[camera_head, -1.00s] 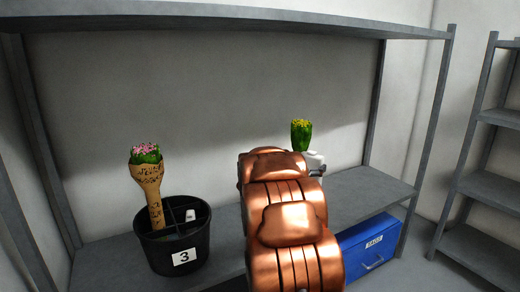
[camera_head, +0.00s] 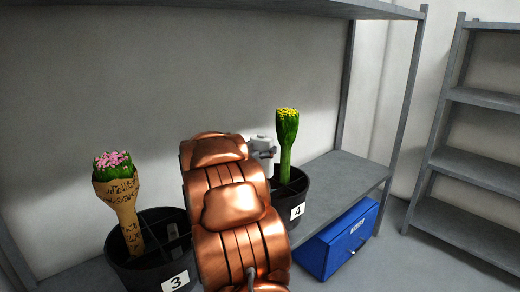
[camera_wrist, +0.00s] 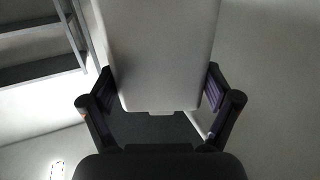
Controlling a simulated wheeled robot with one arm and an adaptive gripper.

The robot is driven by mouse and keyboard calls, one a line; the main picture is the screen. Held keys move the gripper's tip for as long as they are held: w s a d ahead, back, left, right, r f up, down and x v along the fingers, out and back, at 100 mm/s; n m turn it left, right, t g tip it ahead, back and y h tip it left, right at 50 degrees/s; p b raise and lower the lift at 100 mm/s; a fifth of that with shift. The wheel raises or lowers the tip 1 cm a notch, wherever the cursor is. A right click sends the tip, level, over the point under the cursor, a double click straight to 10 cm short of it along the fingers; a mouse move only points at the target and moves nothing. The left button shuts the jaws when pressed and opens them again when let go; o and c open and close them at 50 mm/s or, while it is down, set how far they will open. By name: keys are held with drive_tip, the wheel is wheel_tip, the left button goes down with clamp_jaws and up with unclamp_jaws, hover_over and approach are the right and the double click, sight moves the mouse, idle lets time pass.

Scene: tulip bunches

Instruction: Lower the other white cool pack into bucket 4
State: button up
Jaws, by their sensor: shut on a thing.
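The white cool pack (camera_wrist: 158,45) fills the upper middle of the wrist view as a pale slab with rounded corners. My gripper (camera_wrist: 160,78) is shut on it, one dark finger on each side. Bucket 4 (camera_head: 288,198) is black, stands on the shelf right of my copper arm, and holds a green bunch with yellow tulips (camera_head: 287,128). My arm hides its left part. In the head view the gripper end shows behind my arm at the bucket's back left; whether the pack is above or inside the rim cannot be told.
Black bucket 3 (camera_head: 150,273) stands left of my arm, with dividers, a small pale piece and paper-wrapped pink tulips (camera_head: 115,190). A blue box (camera_head: 340,240) sits below the shelf. A shelf board (camera_head: 230,6) runs overhead; an empty rack (camera_head: 480,165) stands right.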

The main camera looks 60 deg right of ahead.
drive_tip(key=shift+s+f+b, duration=0.1)
drive_tip(key=shift+f+b, duration=1.65)
drive_tip(key=shift+b, duration=0.2)
drive_tip(key=shift+f+b, duration=0.55)
drive_tip(key=shift+f, duration=2.4)
drive_tip(key=o, duration=1.3)
drive_tip(key=a, duration=0.8)
drive_tip(key=s+a, duration=0.1)
drive_tip(key=a, duration=0.3)
drive_tip(key=shift+s+r, duration=0.1)
drive_tip(key=shift+r, duration=0.2)
